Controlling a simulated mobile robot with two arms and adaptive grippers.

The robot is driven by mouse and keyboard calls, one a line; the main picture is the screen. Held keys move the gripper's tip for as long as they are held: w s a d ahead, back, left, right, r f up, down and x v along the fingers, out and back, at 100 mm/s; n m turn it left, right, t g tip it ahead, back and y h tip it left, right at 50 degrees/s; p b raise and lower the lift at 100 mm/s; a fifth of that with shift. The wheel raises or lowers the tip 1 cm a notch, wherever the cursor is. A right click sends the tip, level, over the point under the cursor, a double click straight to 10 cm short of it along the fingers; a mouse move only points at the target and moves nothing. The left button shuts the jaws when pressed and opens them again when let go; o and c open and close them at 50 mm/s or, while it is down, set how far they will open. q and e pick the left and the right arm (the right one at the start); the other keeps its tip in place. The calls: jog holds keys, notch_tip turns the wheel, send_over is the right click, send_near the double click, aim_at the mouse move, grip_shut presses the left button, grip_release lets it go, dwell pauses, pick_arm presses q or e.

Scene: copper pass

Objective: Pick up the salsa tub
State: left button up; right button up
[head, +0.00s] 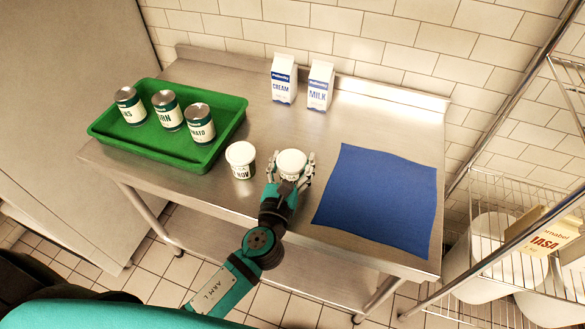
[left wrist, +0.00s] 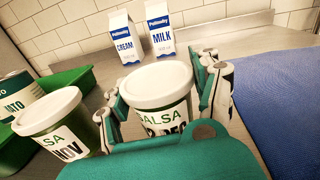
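Two salsa tubs with white lids stand on the steel table. One tub (left wrist: 161,110), its label reading SALSA and seemingly DEC, is between the fingers of my left gripper (head: 290,166); its lid also shows in the head view (head: 291,162). The fingers are on either side of it, very close to its wall; I cannot tell whether they press on it. The tub looks upright on the table. The other tub (head: 241,160), marked NOV, stands just left of the gripper, and shows in the left wrist view (left wrist: 58,125). My right gripper is not in view.
A green tray (head: 165,150) with three cans stands at the left. Cream (head: 284,79) and milk (head: 319,86) cartons stand at the back. A blue mat (head: 378,198) lies bare at the right. A wire rack (head: 505,190) stands beyond the table's right edge.

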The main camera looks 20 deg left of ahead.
pick_arm(q)
jog(key=c, duration=0.7)
jog(key=shift+r, duration=0.1)
jog(key=shift+c, duration=0.2)
